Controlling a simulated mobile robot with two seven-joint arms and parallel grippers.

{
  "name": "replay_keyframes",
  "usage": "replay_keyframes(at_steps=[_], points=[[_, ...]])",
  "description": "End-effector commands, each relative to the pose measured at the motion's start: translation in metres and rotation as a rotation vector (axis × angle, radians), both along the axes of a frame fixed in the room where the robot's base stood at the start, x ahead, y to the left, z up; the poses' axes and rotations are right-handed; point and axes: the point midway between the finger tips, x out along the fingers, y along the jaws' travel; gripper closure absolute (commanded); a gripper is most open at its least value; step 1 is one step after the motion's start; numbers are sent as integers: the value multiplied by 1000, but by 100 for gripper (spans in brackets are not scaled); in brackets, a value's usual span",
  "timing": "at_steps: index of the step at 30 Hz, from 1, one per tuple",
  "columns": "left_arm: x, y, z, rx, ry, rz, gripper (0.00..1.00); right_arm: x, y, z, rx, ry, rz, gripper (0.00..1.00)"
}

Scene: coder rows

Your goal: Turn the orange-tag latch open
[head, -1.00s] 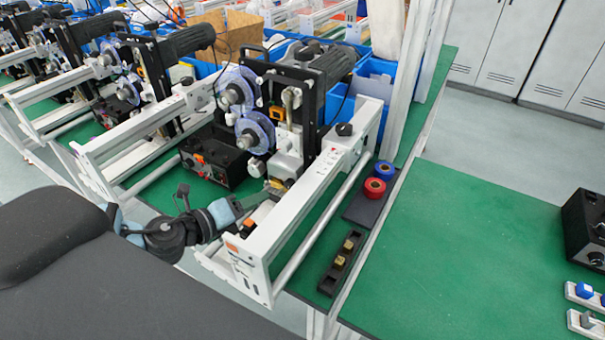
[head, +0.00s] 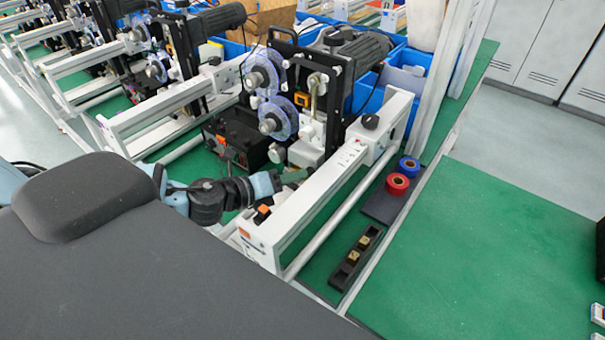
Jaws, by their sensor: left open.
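The coder machine has a long white frame beam (head: 320,182) in front. A small orange tag (head: 264,209) on a dark part sits at the beam's near left side; this may be the orange-tag latch, but its handle is too small to make out. My left gripper (head: 291,178) reaches in from the left, just beyond the tag and beside the beam. Its jaws are open, with the fingertips small and partly lost against the machine. I cannot tell whether they touch anything. My right gripper is out of view.
An orange patch (head: 252,239) marks the beam's near end. A black control box (head: 238,142) and clear blue-edged reels (head: 277,118) stand behind my gripper. Red tape (head: 397,184) and a black block tray (head: 356,258) lie right of the beam. The green table at right is clear.

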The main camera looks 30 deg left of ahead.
Motion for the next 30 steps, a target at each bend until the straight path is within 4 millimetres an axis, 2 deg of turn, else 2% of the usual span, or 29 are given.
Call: replay_keyframes(at_steps=[9, 22, 23, 30], points=[[27, -11, -5, -1, -4, 0, 57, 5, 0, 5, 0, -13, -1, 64], [32, -14, -8, 0, -1, -2, 57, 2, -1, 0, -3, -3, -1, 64], [32, -14, -8, 0, -1, -2, 58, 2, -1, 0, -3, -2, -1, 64], [32, -13, -8, 0, -2, -2, 89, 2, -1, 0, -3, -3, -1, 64]])
